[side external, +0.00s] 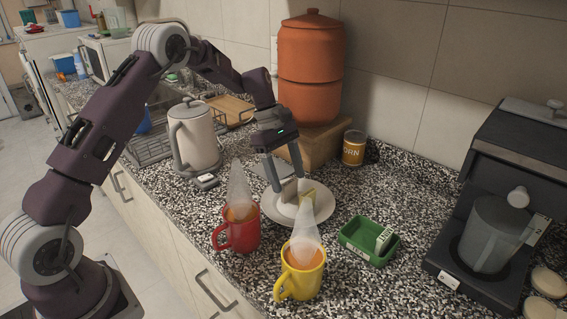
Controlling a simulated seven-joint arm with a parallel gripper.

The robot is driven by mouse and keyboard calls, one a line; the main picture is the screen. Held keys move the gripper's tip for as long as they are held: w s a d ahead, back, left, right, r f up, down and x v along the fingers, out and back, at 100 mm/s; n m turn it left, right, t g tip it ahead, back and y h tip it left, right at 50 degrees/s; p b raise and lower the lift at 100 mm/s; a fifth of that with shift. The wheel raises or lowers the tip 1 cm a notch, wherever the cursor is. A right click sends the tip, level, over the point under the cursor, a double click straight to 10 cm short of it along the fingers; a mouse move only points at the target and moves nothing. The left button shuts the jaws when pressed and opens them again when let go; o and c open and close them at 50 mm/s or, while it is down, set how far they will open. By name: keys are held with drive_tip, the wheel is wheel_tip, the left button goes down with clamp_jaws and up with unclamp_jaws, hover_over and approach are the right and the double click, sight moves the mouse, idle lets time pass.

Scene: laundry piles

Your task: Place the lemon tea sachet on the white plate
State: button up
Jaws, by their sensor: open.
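The white plate (272,211) lies on the counter behind the two mugs. A small beige sachet (289,191) stands on it, and a pale yellow-green sachet (308,191) stands close to its right. My gripper (287,182) points down over the plate, its fingers apart at about the beige sachet. I cannot tell whether the fingers touch it. Another small pale sachet (384,240) stands in the green tray (356,250) at the right. The labels are too small to read, so I cannot tell which sachet is lemon.
A red mug (236,237) and a yellow mug (303,275) steam in front of the plate. A kettle (194,137) stands left, a corn can (354,148) and clay dispenser (311,70) behind. A coffee machine (500,190) fills the right.

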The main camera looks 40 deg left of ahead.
drive_tip(key=v, duration=1.1)
drive_tip(key=shift+r, duration=0.2)
drive_tip(key=s+d+r+m+t+y, duration=0.1)
drive_tip(key=s+d+r+m, duration=0.3)
drive_tip(key=s+r, duration=0.25)
drive_tip(key=s+d+r+m+t+y, duration=0.1)
drive_tip(key=s+d+r+m, duration=0.3)
drive_tip(key=s, duration=0.4)
drive_tip(key=s+d+f+m+t+y, duration=0.1)
drive_tip(key=s+m, duration=0.4)
drive_tip(key=s, duration=0.5)
drive_tip(key=s+f+m+t+y, duration=0.1)
drive_tip(key=s+m, duration=0.4)
drive_tip(key=s, duration=0.5)
drive_tip(key=shift+d+f+t+y, duration=0.3)
drive_tip(key=shift+d+f+t, duration=0.1)
drive_tip(key=shift+f+t, duration=0.35)
drive_tip(key=shift+w+r, duration=0.1)
